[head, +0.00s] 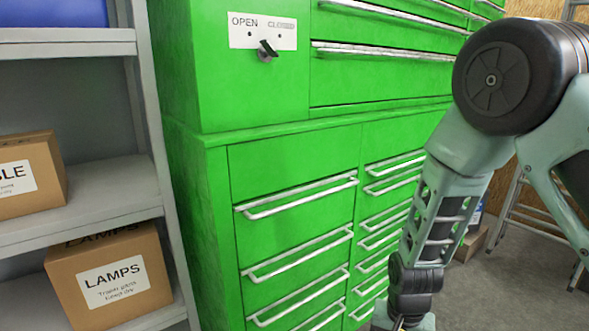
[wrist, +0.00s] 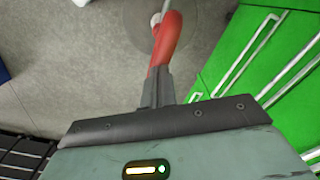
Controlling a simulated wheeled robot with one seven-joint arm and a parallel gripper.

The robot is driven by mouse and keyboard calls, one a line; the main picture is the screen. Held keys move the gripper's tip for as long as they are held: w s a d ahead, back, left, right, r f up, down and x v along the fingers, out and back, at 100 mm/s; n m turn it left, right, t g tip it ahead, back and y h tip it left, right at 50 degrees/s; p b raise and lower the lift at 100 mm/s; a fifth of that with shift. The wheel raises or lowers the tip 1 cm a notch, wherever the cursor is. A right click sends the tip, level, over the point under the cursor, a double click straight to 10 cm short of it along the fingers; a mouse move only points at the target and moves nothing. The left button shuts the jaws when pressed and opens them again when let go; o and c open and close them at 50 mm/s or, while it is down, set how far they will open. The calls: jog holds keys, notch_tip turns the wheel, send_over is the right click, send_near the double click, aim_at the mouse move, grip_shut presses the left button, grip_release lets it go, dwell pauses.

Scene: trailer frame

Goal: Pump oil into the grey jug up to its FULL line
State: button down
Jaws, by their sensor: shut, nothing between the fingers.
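My gripper (wrist: 158,85) shows in the wrist view as dark grey fingers, closed together, pointing away over the grey floor. A red curved part (wrist: 168,40) with a pale tip shows at the fingers' far end; I cannot tell whether it belongs to the fingers or lies beyond them. In the head view my arm reaches down at the right, and the fingers are below the picture's edge. I cannot make out the grey jug, its FULL line or an oil pump in either view.
A green drawer cabinet (head: 290,160) with a black lever (head: 267,50) under OPEN and CLOSED labels fills the middle. Grey shelves (head: 100,190) at the left hold a LAMPS box (head: 110,280) and another carton (head: 30,175). A ladder (head: 515,210) stands behind my arm.

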jog(key=shift+f+b, duration=1.25)
jog(key=shift+f, duration=0.95)
notch_tip(320, 180, up, 11)
jog(key=p, duration=1)
jog(key=shift+r, duration=0.15)
